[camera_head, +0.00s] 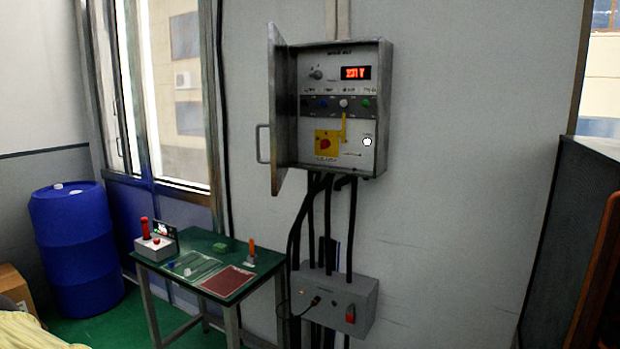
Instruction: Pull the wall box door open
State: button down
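The grey metal wall box (386,110) hangs on the wall a little right of the middle. Its door (280,110) is hinged on the left side and stands wide open, swung out toward me. A bar handle (260,144) sits on the door's outer face, on the left. The inner panel shows a lit red display (356,72), a row of knobs or lamps, and a yellow plate with a red rotary switch (326,143). My gripper is not in view.
A green-topped table (200,243) with a joystick box (155,245) and small items stands below left. A grey lower box (335,296) with thick cables is under the wall box. A blue barrel (75,240) stands at left, a dark partition (575,240) at right.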

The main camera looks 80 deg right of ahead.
aim_at(277, 48)
jog(key=z, duration=1.6)
